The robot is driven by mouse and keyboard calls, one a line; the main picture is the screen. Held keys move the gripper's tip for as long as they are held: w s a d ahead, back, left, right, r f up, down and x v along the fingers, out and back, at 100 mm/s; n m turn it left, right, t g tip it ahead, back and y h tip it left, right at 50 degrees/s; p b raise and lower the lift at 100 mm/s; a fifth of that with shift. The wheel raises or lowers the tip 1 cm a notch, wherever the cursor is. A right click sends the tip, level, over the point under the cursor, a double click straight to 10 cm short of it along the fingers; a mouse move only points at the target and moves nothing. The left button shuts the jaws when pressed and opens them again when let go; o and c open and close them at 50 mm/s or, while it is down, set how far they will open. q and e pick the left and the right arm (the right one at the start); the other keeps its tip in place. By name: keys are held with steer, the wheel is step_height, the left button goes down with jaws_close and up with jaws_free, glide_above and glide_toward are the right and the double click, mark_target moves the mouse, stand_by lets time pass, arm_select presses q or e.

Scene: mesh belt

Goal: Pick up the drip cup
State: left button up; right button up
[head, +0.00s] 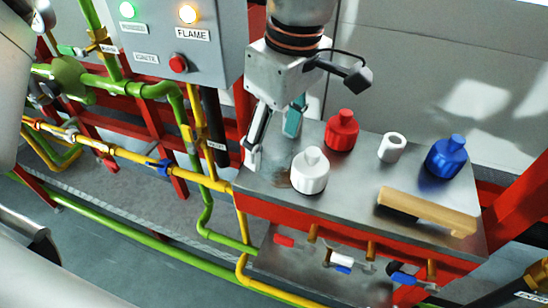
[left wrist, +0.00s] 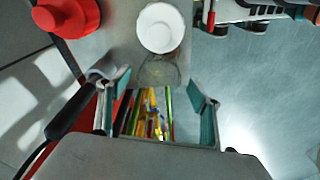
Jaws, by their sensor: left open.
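A clear, greyish see-through cup, which looks like the drip cup (head: 280,173), stands near the left end of a steel-topped bench (head: 358,172). It is partly hidden behind a white bottle (head: 310,172). In the left wrist view the cup (left wrist: 160,72) shows just beyond my fingertips, beside the white bottle (left wrist: 160,27). My left gripper (head: 272,148) points down over that end of the bench. Its teal-padded fingers are spread with nothing between them, also in the left wrist view (left wrist: 160,90). I cannot tell its exact height. My right gripper is not in view.
A red bottle (head: 342,131), a small white hollow cylinder (head: 392,147), a blue bottle (head: 446,157) and a wooden-backed bar (head: 430,211) stand on the bench. Valves line its front. A control box (head: 180,45) and yellow and green pipes are close on the left.

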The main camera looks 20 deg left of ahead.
mark_target(274, 151)
arm_select(q)
step_height(274, 151, down, 3)
steer(key=shift+a+r, duration=0.1)
steer(key=shift+w+f, duration=0.1)
steer(key=shift+f, duration=0.25)
steer(key=c, duration=1.1)
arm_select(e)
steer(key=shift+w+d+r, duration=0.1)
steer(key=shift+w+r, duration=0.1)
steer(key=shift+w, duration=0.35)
arm_select(q)
steer(key=shift+r, duration=0.15)
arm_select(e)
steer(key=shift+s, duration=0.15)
arm_select(q)
steer(key=shift+r, duration=0.55)
steer(key=shift+r+p, duration=1.55)
steer(key=shift+r, duration=7.8)
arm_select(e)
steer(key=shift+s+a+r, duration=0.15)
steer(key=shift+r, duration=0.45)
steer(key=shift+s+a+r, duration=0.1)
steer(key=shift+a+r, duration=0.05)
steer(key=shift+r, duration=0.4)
